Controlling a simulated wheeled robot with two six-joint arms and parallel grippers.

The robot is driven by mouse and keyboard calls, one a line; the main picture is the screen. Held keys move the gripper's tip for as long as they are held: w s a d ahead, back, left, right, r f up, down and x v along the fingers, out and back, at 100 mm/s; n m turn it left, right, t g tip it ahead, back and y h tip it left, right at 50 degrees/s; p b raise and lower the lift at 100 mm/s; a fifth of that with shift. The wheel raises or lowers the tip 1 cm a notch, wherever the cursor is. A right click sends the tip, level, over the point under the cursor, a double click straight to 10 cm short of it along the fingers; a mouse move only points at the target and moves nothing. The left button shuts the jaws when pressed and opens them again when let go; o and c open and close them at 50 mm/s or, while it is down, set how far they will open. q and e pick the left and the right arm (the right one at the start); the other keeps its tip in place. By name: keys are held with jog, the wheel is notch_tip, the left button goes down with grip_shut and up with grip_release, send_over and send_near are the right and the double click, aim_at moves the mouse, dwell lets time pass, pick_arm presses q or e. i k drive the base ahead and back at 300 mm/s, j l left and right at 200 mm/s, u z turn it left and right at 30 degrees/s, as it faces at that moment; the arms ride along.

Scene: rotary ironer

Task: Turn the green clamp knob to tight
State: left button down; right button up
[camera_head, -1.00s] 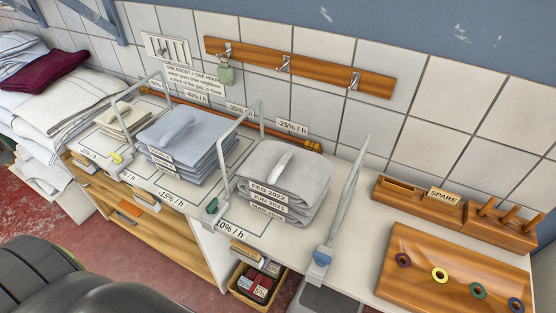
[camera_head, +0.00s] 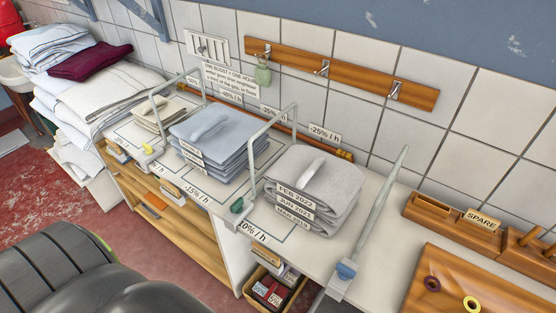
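The green clamp knob (camera_head: 237,205) sits at the front foot of a pale metal frame (camera_head: 272,122), between the blue-grey stack and the light grey stack on the counter. The knob is small in the view, and I cannot tell its turn position. A yellow knob (camera_head: 147,149) is on the frame further left, and a blue knob (camera_head: 346,270) is on the upright to the right. Neither of my grippers shows in this view. A dark rounded shape fills the lower left corner.
Blue-grey cloths (camera_head: 218,140) and light grey cloths (camera_head: 314,185) lie stacked on the white counter (camera_head: 375,252). A wooden hook rail (camera_head: 340,75) is on the tiled wall. A wooden rack marked SPARE (camera_head: 440,218) stands right. A box (camera_head: 272,291) sits below. Red floor is open at left.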

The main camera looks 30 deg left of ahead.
aim_at(236, 207)
jog(key=u, duration=1.35)
